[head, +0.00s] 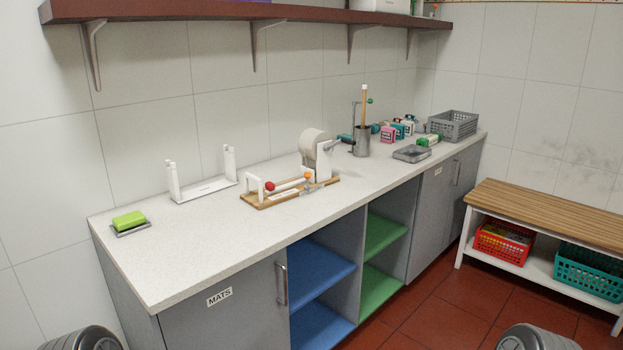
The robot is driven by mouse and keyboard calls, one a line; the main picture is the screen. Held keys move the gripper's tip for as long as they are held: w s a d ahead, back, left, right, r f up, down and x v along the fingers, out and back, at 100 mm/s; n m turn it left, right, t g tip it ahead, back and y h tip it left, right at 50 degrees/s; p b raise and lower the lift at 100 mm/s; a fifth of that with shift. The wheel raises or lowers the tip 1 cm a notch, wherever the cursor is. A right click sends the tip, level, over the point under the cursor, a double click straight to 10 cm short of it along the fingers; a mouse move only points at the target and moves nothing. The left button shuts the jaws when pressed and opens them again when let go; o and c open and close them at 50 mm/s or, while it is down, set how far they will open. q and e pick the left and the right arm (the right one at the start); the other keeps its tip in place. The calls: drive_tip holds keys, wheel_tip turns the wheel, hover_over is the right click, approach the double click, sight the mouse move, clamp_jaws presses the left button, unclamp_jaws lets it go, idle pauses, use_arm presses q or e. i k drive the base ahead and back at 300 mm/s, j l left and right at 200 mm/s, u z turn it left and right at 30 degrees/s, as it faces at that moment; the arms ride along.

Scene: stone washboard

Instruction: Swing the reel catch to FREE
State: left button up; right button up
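A reel unit sits on a wooden base board (262,203) in the middle of the white speckled counter. A large cream reel (313,143) stands upright at the board's back right, beside a white upright. A bar with a red knob (270,187) runs along the board between white posts. A small orange-tipped part (308,176) and a small grey metal piece (309,188) sit at the bar's right end. I cannot tell which small part is the catch or read any FREE marking. Neither gripper is in view; nothing touches the unit.
A white stand (204,190) and a green sponge (129,221) on a tray lie left of the unit. A grey cup (361,142) with a stick, a grey tray (412,154), small bottles and a grey basket (453,125) are right. A brown shelf (255,14) overhangs the counter.

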sight(306, 175)
drive_tip(key=i+l, duration=0.2)
drive_tip(key=l, duration=0.15)
drive_tip(key=i+l+u, duration=0.15)
drive_tip(key=l, duration=0.2)
drive_tip(key=i+l, duration=0.25)
drive_tip(key=l, duration=0.15)
drive_tip(key=i+l+u, duration=0.25)
drive_tip(key=i+l, duration=0.45)
drive_tip(key=l, duration=0.1)
